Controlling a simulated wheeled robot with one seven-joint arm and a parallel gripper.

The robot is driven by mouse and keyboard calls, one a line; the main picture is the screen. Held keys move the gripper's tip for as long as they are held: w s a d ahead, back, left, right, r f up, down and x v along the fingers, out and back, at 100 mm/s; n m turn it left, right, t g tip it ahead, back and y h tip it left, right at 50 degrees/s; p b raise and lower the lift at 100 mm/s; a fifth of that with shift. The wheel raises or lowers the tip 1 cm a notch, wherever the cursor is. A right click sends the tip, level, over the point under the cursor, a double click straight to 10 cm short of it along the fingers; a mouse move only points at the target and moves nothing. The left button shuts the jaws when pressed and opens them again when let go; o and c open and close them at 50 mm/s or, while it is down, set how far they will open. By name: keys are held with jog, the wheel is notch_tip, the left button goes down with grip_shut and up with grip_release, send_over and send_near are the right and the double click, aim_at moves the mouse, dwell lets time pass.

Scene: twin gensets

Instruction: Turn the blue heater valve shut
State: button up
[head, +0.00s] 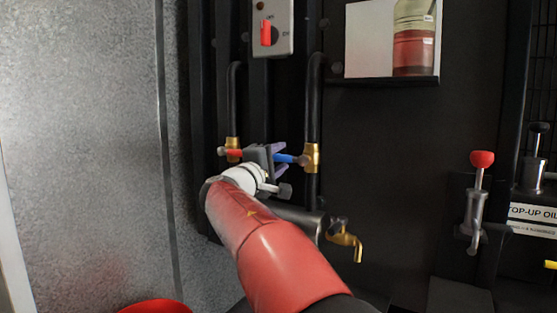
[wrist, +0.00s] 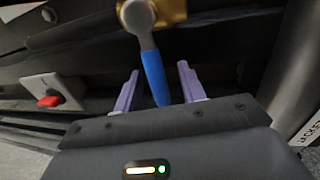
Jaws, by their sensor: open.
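The blue heater valve lever (head: 285,158) sticks out to the left from its brass valve body (head: 312,158) on a black hose, roughly level. In the wrist view the blue lever (wrist: 154,76) points down between the two purple fingers, with a gap on each side. My gripper (head: 281,157) is open around the lever; it also shows in the wrist view (wrist: 158,68). My arm and gripper body hide part of the area left of the lever.
A red-handled valve (head: 223,152) with a brass body sits just left of my gripper. A grey switch box (head: 283,15) with a red knob is above. A brass tap (head: 345,240) is below right. A galvanised panel (head: 80,130) bounds the left.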

jog(key=v, duration=0.7)
jog(key=shift+s+a+b, duration=0.2)
jog(key=shift+s+b, duration=0.05)
jog(key=shift+b, duration=0.1)
jog(key=shift+f, duration=0.1)
